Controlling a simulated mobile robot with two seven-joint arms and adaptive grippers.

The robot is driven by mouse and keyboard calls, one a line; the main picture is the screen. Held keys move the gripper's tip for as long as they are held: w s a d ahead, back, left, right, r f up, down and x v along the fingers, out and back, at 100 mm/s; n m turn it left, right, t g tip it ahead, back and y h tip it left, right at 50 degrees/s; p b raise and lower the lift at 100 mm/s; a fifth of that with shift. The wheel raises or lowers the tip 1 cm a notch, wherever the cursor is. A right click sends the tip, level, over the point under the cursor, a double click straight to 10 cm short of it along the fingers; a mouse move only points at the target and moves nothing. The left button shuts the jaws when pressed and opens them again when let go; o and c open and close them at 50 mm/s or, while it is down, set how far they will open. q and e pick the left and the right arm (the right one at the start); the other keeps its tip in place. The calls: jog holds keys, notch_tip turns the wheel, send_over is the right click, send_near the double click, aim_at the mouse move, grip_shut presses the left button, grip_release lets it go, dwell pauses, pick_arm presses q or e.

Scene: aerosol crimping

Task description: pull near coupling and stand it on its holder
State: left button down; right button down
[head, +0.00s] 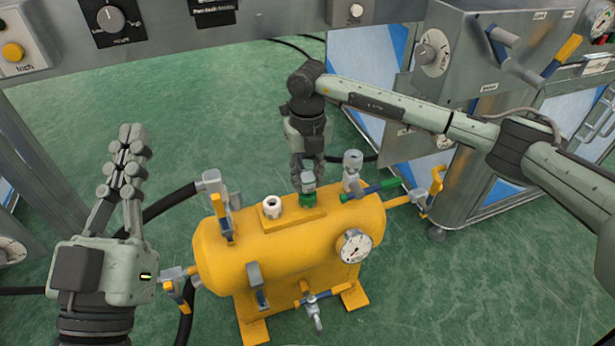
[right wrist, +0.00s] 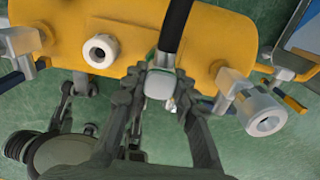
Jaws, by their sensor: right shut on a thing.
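The coupling (head: 308,181) is a grey block with a green collar, on the yellow tank's top plate (head: 290,220). My right gripper (head: 307,176) reaches down from above and is shut on it. In the right wrist view the coupling (right wrist: 160,84) sits between the fingers (right wrist: 159,92), with a black hose (right wrist: 176,25) running from it. Whether its base is still seated is hidden. A white hollow ring fitting (head: 272,206), perhaps the holder, stands left of it and also shows in the right wrist view (right wrist: 100,51). My left gripper (head: 122,165) is shut and empty, left of the tank.
The yellow tank (head: 275,247) has a gauge (head: 355,246), a left valve (head: 222,205) and a grey upright fitting (head: 352,168) close right of my right gripper. A green-and-blue handle (head: 370,189) lies beside that fitting. Metal cabinets (head: 480,100) stand at right. Green floor is open behind.

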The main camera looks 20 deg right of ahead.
jog(key=shift+f, duration=0.55)
dwell(1.3)
jog(key=c, duration=1.1)
grip_release()
notch_tip(320, 180, up, 12)
